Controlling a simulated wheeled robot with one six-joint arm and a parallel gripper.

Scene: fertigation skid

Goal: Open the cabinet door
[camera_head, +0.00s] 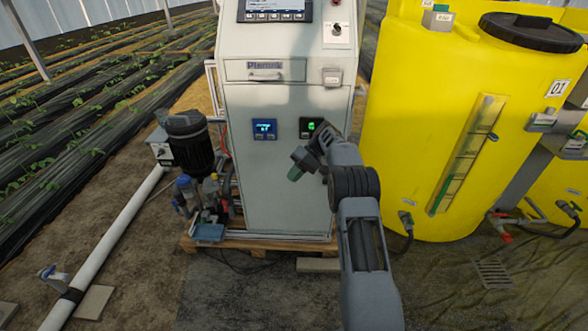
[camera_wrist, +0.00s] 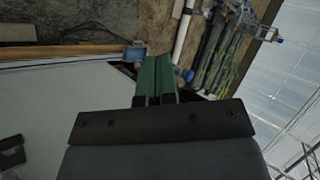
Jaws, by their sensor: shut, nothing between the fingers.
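The light grey cabinet (camera_head: 285,185) stands upright on a wooden pallet, and its tall front door looks closed. Two small displays, one blue (camera_head: 264,129) and one green (camera_head: 311,127), sit on its front. My arm hides part of the door's right side; no door handle shows clearly.
A yellow tank (camera_head: 430,120) stands close on the right. A dark pump (camera_head: 190,143) and a white pipe (camera_head: 105,245) are on the left. The pallet (camera_head: 258,245) juts out below the cabinet. Floor in front is mostly clear.

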